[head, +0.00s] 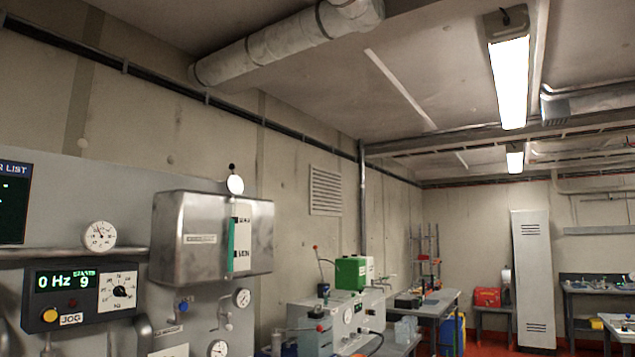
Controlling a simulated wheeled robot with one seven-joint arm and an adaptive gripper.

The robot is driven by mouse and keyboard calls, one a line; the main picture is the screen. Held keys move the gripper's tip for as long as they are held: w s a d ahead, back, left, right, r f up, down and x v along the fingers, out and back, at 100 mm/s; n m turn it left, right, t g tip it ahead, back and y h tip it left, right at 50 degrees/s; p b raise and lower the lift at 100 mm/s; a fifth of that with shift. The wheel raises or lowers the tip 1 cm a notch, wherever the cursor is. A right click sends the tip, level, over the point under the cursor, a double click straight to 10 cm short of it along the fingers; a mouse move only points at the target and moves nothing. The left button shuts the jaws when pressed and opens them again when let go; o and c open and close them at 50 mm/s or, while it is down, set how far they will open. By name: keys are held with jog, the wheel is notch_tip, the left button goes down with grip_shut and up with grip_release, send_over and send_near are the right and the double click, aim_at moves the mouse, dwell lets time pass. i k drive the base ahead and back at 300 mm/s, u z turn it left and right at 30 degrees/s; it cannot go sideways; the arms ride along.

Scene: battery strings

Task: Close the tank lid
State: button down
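A brushed steel box (188,240), possibly the tank, is fixed to the grey panel on the left. A level strip (240,245), partly green and partly white, stands on its right-hand face. A round white disc (235,184) with a small black knob above it shows at the box's top edge. I cannot tell whether it belongs to a lid. The box is seen from below its top, so no open or shut lid can be made out. My gripper is not in view.
A display box (68,297) with a yellow button, and round gauges (100,235), sit on the panel around the steel box. Benches with a green device (351,273) run along the wall. A tall white locker (532,279) stands at the back. Red floor shows between.

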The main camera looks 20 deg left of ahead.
aim_at(235, 185)
jog(key=z, duration=0.35)
jog(key=i, duration=0.95)
jog(key=u, duration=0.65)
jog(key=i, duration=0.8)
jog(key=u, duration=0.85)
